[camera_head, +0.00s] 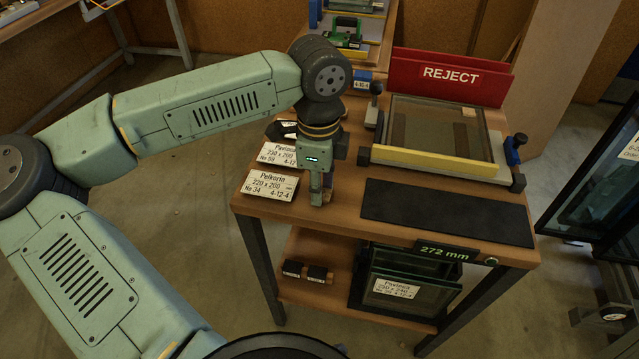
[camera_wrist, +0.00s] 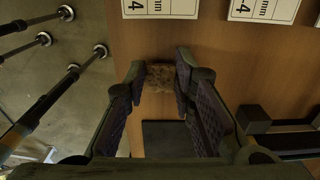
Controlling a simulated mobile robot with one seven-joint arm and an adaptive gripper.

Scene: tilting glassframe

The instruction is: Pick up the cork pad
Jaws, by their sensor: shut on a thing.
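The cork pad (camera_wrist: 158,77) is a small speckled brown block between my gripper's fingertips in the wrist view. My gripper (camera_wrist: 160,75) is shut on it, with a finger at each side. In the head view my gripper (camera_head: 321,198) points down over the near part of the wooden table, just right of the Pelkorin label. The pad is mostly hidden by the fingers there, and I cannot tell whether it touches the tabletop.
Paper labels (camera_head: 271,187) lie left of my gripper. A dark mat (camera_head: 447,212) lies to the right. Behind it stands a glass frame fixture with a yellow bar (camera_head: 435,163) and a small tan piece (camera_head: 468,113). A red REJECT bin (camera_head: 450,76) is at the back. Glass panes (camera_head: 408,285) stand below.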

